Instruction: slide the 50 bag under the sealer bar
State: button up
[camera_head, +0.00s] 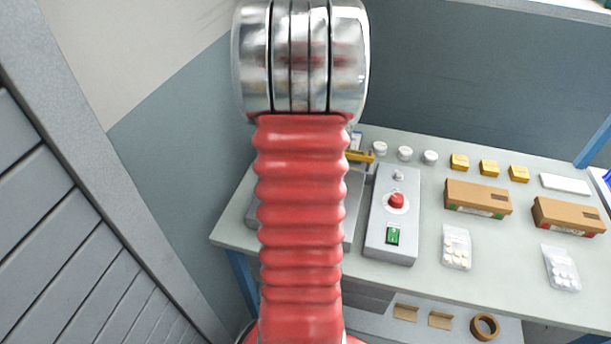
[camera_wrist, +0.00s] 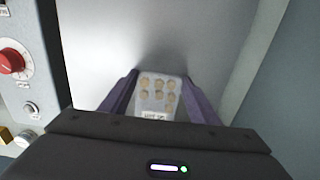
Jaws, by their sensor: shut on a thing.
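A clear bag (camera_wrist: 157,88) of several round tan tablets is between the two purple fingers of my gripper (camera_wrist: 159,80) in the wrist view. The gripper is shut on it. A small white label on the bag is too small to read. The bag is over a pale grey surface (camera_wrist: 95,45); I cannot tell whether it touches it. In the head view my arm hides the gripper, the held bag and most of the grey sealer plate (camera_head: 354,195). A yellow piece (camera_head: 360,156) shows just right of my arm. I cannot make out the sealer bar clearly.
A grey control box (camera_head: 392,215) with a red knob (camera_head: 397,201) stands right of my arm; it also shows in the wrist view (camera_wrist: 28,50). Two other tablet bags (camera_head: 456,248) (camera_head: 562,268), cartons (camera_head: 478,197), yellow blocks (camera_head: 489,168) and white jars (camera_head: 405,153) are on the bench.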

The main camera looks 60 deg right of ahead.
jog(key=o, duration=1.3)
jog(key=shift+r, duration=0.15)
notch_tip(320, 180, up, 13)
jog(key=shift+r, duration=0.2)
jog(key=w+a+r+n+t, duration=0.1)
jog(key=a+n, duration=0.4)
jog(key=a, duration=0.9)
jog(key=w+a+r+n+t, duration=0.1)
jog(key=w+a+n, duration=0.3)
jog(key=a, duration=1.1)
jog(key=w+a+r+n+t, duration=0.2)
jog(key=a+n, duration=0.5)
jog(key=a, duration=0.7)
jog(key=shift+w+a+t, duration=0.35)
jog(key=shift+a+t, duration=0.05)
jog(key=shift+t, duration=0.4)
